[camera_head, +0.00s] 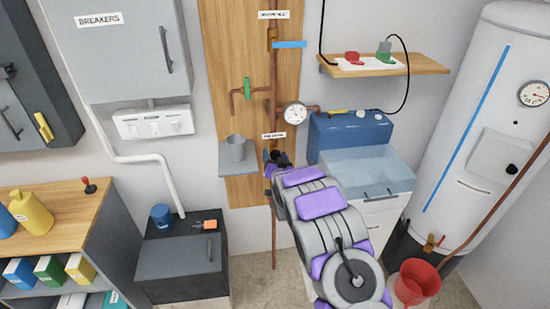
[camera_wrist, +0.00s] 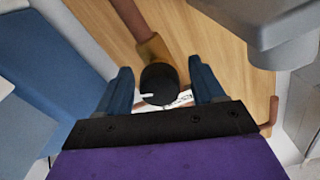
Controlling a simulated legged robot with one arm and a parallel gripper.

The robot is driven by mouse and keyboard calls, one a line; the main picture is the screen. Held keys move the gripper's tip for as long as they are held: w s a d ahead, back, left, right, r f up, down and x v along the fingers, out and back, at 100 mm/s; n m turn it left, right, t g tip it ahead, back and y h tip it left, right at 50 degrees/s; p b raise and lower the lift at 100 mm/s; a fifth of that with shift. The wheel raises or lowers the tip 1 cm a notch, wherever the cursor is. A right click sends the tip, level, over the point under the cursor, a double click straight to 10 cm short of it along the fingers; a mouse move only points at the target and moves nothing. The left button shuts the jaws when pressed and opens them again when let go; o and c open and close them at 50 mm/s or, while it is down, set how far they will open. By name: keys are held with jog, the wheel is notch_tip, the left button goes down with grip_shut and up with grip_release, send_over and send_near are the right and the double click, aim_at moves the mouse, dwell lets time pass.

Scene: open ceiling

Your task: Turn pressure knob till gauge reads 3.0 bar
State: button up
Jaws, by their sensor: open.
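The pressure knob (camera_wrist: 158,82) is black and round with a white pointer mark toward the left in the wrist view. It sits on a brass fitting (camera_wrist: 152,50) on a copper pipe. My gripper (camera_wrist: 160,68) is open, with one blue finger on each side of the knob and visible gaps between. In the head view my gripper (camera_head: 277,160) is at the pipe below a small label, and the knob is hard to tell from the dark fingers. The round white gauge (camera_head: 295,114) is just above and right of my gripper; its reading is too small to tell.
A grey shelf with a metal cup (camera_head: 236,147) is close at left of my gripper. A blue box (camera_head: 350,132) and a sink (camera_head: 365,172) are close at right. A green-handled valve (camera_head: 246,88) is above. A red bucket (camera_head: 417,282) stands on the floor.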

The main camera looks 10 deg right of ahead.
jog(key=shift+d, duration=0.1)
jog(key=c, duration=1)
jog(key=m+p, duration=0.2)
jog(key=p, duration=0.2)
jog(key=shift+r+m, duration=0.2)
jog(key=shift+m, duration=0.2)
jog(key=shift+f+m+p, duration=0.25)
jog(key=shift+m+p, duration=0.25)
jog(key=shift+m, duration=0.6)
jog(key=shift+c, duration=0.2)
jog(key=o, duration=1)
jog(key=shift+o, duration=0.2)
jog(key=shift+s, duration=0.15)
jog(key=s+p, duration=0.2)
jog(key=s, duration=1.5)
